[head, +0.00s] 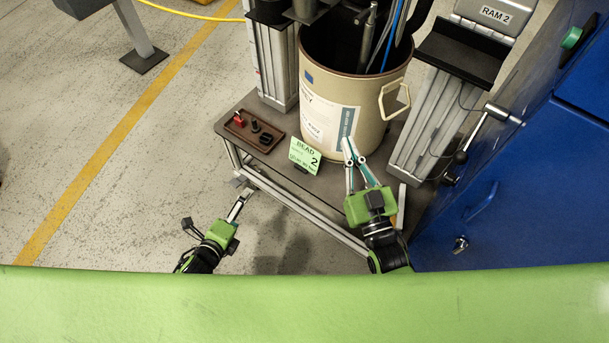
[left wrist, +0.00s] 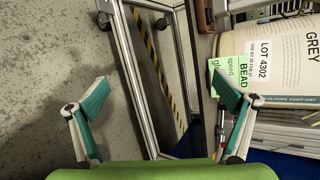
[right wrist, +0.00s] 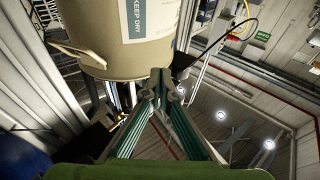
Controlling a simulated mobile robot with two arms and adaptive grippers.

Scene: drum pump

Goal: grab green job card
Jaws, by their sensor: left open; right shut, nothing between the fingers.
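The green job card (head: 304,156), marked BEAD and 2, stands tilted at the front edge of the platform, left of the drum's foot. It also shows in the left wrist view (left wrist: 227,73), partly behind a finger of my left gripper. My left gripper (head: 245,192) is below and left of the card, in front of the platform; in its wrist view (left wrist: 165,90) the fingers are wide open and empty. My right gripper (head: 348,142) is right of the card, in front of the drum; its fingertips meet in the right wrist view (right wrist: 161,78), with nothing between them.
A beige drum (head: 350,110) with hoses inside stands behind the card. A brown tray (head: 250,132) with small parts lies left of the card. A blue cabinet (head: 520,190) closes off the right side.

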